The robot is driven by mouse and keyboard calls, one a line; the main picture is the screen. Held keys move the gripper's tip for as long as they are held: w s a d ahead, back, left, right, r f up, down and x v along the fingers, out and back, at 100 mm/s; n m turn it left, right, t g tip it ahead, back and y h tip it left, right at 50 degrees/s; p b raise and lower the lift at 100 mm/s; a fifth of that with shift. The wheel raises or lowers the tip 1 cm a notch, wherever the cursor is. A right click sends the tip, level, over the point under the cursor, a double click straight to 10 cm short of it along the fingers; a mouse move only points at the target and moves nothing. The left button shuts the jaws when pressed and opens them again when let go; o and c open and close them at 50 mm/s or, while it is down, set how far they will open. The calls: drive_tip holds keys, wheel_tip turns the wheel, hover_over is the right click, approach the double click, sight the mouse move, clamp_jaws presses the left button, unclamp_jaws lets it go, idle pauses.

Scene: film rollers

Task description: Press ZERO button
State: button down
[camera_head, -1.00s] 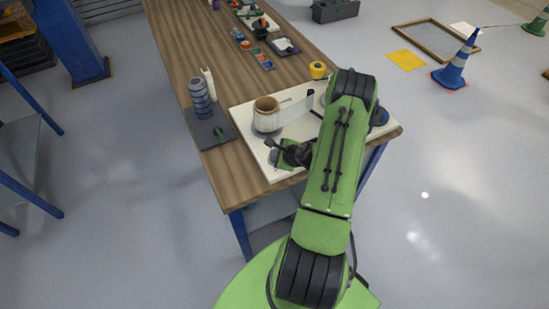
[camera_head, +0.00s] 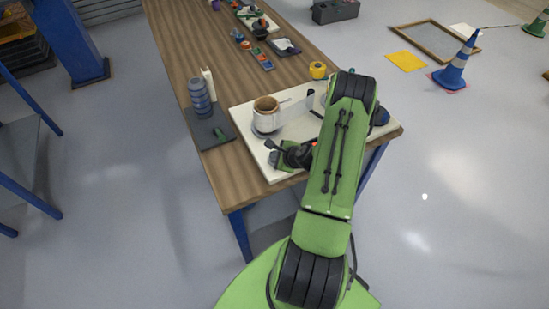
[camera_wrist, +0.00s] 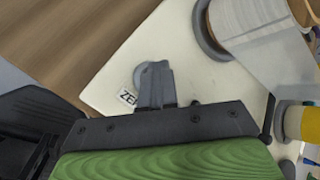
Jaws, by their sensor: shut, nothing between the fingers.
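The ZERO label (camera_wrist: 127,97) shows in the wrist view on the cream board, with only its first letters visible. The round grey button (camera_wrist: 141,76) beside it is partly hidden behind my fingertips. My gripper (camera_wrist: 158,76) is shut and empty, with its fingers over the button area. I cannot tell whether the fingertips touch the button. In the head view my gripper (camera_head: 271,148) is low over the near left part of the cream board (camera_head: 247,126). The button and label cannot be made out there.
A roll in a light wrap (camera_head: 267,117) stands on the board behind my gripper. A dark plate (camera_head: 207,133) with a stack of blue-grey rings (camera_head: 200,97) is to the left. A yellow roll (camera_head: 318,70) lies farther back. The wooden table (camera_head: 185,50) has its near edge close to my gripper.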

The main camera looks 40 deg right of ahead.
drive_tip(key=shift+r, duration=0.1)
drive_tip(key=shift+r+p, duration=0.6)
drive_tip(key=shift+r, duration=0.2)
wheel_tip(320, 180, up, 5)
drive_tip(key=p, duration=0.3)
drive_tip(key=shift+p, duration=0.3)
idle(0.3)
